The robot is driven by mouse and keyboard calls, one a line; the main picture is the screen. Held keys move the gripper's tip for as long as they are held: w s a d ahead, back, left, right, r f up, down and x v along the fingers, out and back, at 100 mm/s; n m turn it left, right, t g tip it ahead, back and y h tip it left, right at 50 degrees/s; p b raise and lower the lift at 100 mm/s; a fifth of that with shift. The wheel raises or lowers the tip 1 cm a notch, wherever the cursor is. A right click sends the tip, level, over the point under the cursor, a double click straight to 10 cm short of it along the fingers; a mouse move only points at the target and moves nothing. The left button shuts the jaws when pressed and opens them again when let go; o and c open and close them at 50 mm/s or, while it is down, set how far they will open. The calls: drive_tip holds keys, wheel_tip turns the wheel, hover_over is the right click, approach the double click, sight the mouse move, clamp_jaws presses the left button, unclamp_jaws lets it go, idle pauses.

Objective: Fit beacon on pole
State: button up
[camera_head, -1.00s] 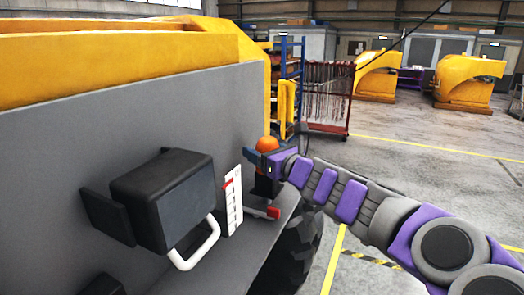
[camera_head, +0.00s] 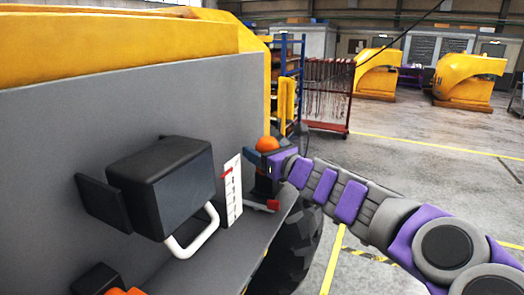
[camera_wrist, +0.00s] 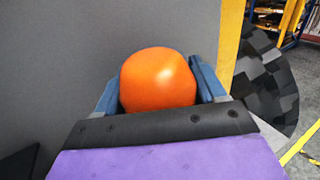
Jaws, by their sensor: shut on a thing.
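The beacon is an orange dome (camera_head: 267,144) on a dark base. It also shows in the wrist view (camera_wrist: 158,80), between the two blue fingers of my gripper (camera_wrist: 157,92). My gripper (camera_head: 262,156) is shut on the beacon, beside the grey side of the yellow machine. A dark upright part shows below the gripper, above a red-ended bracket (camera_head: 262,205). I cannot tell whether that upright is the beacon's base or the pole, or whether the two touch. The beacon's lower part is hidden by the gripper in the wrist view.
A black box (camera_head: 160,188) with a white handle (camera_head: 195,238) sticks out from the grey wall (camera_head: 130,110). A white scale plate (camera_head: 232,190) stands close left of the gripper. A large tyre (camera_head: 297,240) is below. Open floor lies to the right.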

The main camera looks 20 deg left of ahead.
drive_tip(key=shift+f+b, duration=0.65)
drive_tip(key=shift+f, duration=0.2)
drive_tip(key=o, duration=1.3)
drive_tip(key=shift+o, duration=0.2)
drive_tip(key=v, duration=1.7)
drive_tip(key=shift+d+b, duration=0.15)
drive_tip(key=shift+b, duration=0.3)
drive_tip(key=shift+s+f, duration=0.1)
